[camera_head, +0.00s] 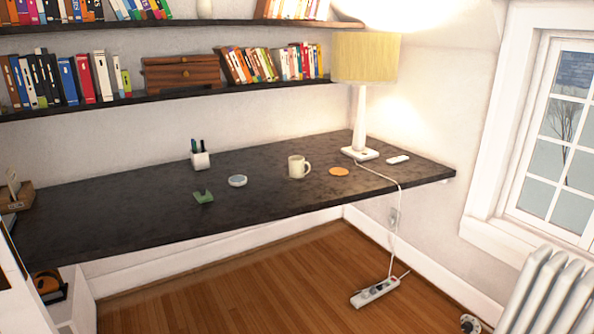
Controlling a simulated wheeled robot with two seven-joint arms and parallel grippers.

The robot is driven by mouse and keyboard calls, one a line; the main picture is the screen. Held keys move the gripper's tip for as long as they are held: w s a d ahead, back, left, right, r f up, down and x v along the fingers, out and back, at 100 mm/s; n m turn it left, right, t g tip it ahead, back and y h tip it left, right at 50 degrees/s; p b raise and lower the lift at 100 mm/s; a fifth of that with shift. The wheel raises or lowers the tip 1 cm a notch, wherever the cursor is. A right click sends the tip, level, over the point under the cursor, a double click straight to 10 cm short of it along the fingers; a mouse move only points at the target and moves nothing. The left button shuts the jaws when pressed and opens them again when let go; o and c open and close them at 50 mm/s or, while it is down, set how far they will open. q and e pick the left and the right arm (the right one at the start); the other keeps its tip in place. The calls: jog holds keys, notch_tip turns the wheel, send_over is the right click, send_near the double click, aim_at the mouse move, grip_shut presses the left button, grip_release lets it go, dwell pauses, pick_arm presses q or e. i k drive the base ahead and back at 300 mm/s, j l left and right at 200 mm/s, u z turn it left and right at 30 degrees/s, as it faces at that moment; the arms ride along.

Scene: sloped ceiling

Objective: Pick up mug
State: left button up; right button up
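A cream mug (295,167) stands upright on the dark desk (130,205), right of the desk's middle and near its front edge. Its handle points to the right. Nothing covers it. Neither of my grippers shows in the head view, so I cannot see where they are relative to the mug.
Left of the mug are a round white device (237,181), a green item (203,197) and a white pen cup (200,160). Right of it are an orange coaster (339,171), a lamp (361,140) and its cord. A radiator (550,290) stands front right. Wood floor (240,300) is mostly clear.

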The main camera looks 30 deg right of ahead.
aim_at(300, 168)
jog(key=i+l+z, duration=0.25)
jog(key=i+l, duration=1)
jog(key=l, duration=0.35)
jog(key=i+l+z, duration=0.3)
jog(key=i+l, duration=1)
